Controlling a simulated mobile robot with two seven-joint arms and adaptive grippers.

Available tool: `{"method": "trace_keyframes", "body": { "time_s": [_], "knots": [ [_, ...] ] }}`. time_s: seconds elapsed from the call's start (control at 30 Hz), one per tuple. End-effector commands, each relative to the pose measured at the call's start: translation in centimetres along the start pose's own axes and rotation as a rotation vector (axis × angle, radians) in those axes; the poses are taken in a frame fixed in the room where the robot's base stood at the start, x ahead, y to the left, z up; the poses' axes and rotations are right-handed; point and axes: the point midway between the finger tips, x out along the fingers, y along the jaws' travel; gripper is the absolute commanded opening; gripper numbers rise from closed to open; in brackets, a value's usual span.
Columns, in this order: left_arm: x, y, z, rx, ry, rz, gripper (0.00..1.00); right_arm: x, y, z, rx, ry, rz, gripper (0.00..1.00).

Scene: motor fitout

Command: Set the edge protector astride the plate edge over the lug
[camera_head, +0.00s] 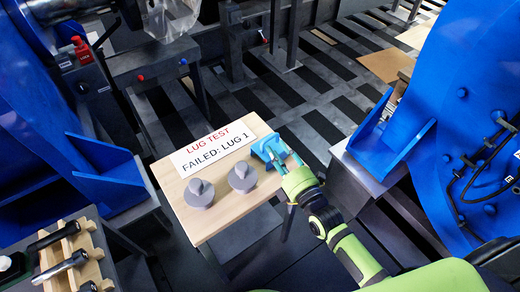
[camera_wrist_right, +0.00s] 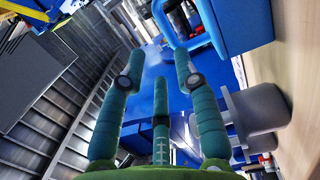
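A blue piece, which I take to be the edge protector (camera_head: 268,148), sits at the right edge of the small wooden-topped table. In the right wrist view a blue block with a loop-shaped handle (camera_wrist_right: 246,24) rests on the wood. My right gripper (camera_head: 277,159) is right beside it in the head view. In the right wrist view its green fingers (camera_wrist_right: 160,62) are spread, with nothing between them. The handle is just beyond the fingertips. A blue bracket plate (camera_head: 404,150) stands on the right machine; I cannot tell which lug is meant. My left gripper is out of view.
Two grey knobbed pieces (camera_head: 199,192) (camera_head: 242,177) stand on the table (camera_head: 207,225), below a sign (camera_head: 212,149) reading "LUG TEST FAILED: LUG 1". A tool rack (camera_head: 75,262) is at lower left. Large blue machines flank the table. Striped floor lies behind it.

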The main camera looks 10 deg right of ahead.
Motion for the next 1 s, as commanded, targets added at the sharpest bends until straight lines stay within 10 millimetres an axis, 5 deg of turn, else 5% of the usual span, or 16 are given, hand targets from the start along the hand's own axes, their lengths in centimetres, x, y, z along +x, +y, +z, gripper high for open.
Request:
{"method": "trace_keyframes", "body": {
  "time_s": [0.6, 0.87, 0.97, 1.0],
  "knots": [
    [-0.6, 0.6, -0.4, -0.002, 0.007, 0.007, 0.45, 6.4, -1.1, 1.1, 0.024, -0.007, -0.022, 0.32],
    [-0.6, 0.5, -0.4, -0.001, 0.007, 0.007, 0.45, 6.8, -1.2, 1.1, 0.024, -0.007, -0.023, 0.32],
    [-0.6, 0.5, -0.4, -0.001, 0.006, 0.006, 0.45, 6.7, -1.2, 1.1, 0.024, -0.006, -0.023, 0.00],
    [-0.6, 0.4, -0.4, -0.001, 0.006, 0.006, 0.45, 6.7, -1.2, 1.1, 0.024, -0.006, -0.023, 0.00]
  ]
}}
